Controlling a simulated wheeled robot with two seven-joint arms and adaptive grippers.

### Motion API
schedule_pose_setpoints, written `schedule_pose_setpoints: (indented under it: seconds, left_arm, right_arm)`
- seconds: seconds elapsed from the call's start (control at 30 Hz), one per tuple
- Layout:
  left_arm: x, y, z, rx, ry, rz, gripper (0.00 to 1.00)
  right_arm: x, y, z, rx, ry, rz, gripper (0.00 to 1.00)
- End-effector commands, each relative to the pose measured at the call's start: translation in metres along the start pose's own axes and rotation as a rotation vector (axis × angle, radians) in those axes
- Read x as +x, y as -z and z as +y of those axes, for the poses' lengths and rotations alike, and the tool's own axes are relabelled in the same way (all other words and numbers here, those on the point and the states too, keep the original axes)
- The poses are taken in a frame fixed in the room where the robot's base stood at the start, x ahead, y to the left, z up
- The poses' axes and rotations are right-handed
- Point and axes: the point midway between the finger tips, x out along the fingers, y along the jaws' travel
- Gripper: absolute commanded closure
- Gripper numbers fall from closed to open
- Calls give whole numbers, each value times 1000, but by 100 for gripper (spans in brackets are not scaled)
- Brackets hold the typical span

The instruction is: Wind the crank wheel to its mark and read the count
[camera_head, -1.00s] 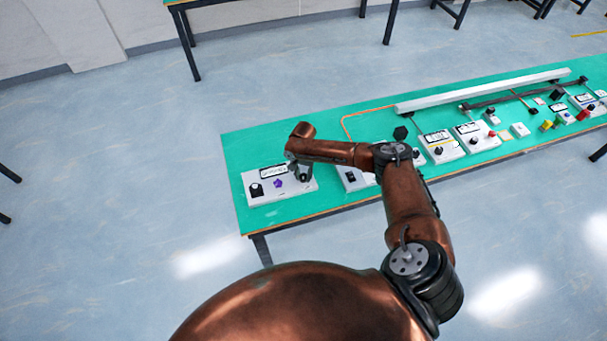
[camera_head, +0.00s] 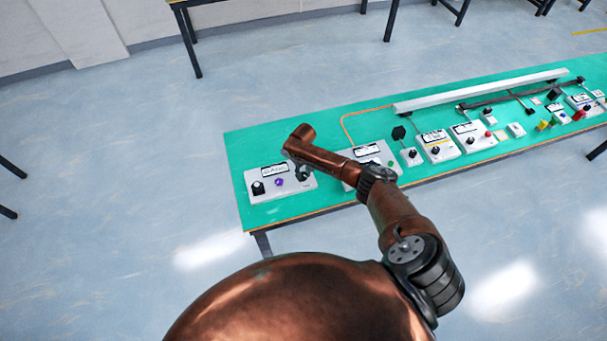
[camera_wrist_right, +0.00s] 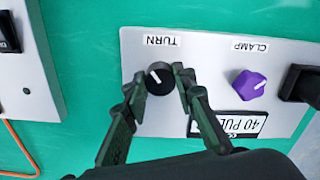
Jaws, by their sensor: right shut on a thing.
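A pale box (camera_head: 283,193) stands at the left end of the green bench in the head view. In the wrist view its plate (camera_wrist_right: 213,47) carries a black round knob (camera_wrist_right: 158,80) by a TURN label (camera_wrist_right: 160,41); its white pointer line aims up and left. My right gripper (camera_wrist_right: 160,76) has a finger on each side of this knob and is shut on it. A purple knob (camera_wrist_right: 249,84) sits by the CLAMP label (camera_wrist_right: 249,47). My left gripper is not in view.
A second box (camera_head: 384,160) stands beside it, partly behind my right arm. Several more boxes, a white rail (camera_head: 480,90) and coloured blocks line the green bench (camera_head: 240,150) to the right. A black block (camera_wrist_right: 300,84) sits close to the purple knob.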

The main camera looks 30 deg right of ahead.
Motion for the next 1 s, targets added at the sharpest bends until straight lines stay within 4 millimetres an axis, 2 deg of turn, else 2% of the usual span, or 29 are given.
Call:
schedule_pose_setpoints:
  seconds: [1.0]
  left_arm:
    - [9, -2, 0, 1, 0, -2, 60]
  right_arm:
    - [1, 0, 1, -965, 0, 0, 100]
